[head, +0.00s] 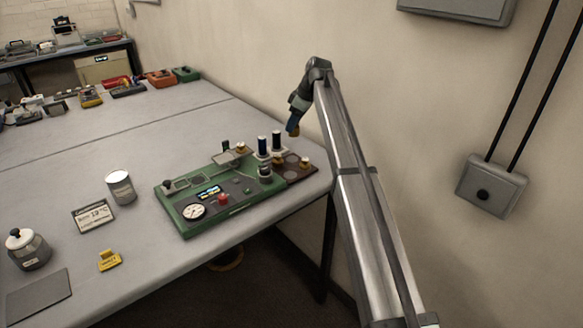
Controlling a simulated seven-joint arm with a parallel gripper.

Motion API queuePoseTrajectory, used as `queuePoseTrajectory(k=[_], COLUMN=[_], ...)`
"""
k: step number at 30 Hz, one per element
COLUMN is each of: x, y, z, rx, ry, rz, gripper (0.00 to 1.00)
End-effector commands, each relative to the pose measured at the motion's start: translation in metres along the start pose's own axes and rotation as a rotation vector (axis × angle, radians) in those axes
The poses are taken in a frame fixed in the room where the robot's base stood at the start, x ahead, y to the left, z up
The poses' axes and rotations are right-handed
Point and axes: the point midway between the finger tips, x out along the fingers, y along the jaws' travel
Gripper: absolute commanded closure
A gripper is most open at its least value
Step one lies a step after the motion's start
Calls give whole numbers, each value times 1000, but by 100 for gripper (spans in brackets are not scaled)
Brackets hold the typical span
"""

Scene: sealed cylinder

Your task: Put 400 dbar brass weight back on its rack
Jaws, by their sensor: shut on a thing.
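My gripper (294,120) is above the right end of the table, pointing down. It is shut on a small brass-coloured piece, which shows at its tip; I take this for the brass weight (294,131), but no marking on it can be read. Below is a brown rack (293,176) at the right end of the green panel (197,226), with round places on it and small brass pieces (303,162) standing there. The gripper and its piece are apart from the rack. Which place belongs to the 400 dbar weight cannot be read.
Two dark upright cylinders (276,142) stand beside the rack. The green panel carries a dial gauge (193,211) and a red knob (222,198). A grey can (121,187), a sign card (93,214) and a yellow tag (109,260) lie left. The wall is close on the right.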

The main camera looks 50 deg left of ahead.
Motion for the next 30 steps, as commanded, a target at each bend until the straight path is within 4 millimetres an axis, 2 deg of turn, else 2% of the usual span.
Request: queuePoseTrajectory(k=[2, 11, 21, 30], x=[-1, 4, 48, 70], y=[0, -3, -4, -4], z=[-6, -4, 15, 24], rx=[-46, -141, -144, -143], ry=[3, 2, 2, 2], rz=[-20, -59, -60, -60], gripper=[100, 100, 100, 100])
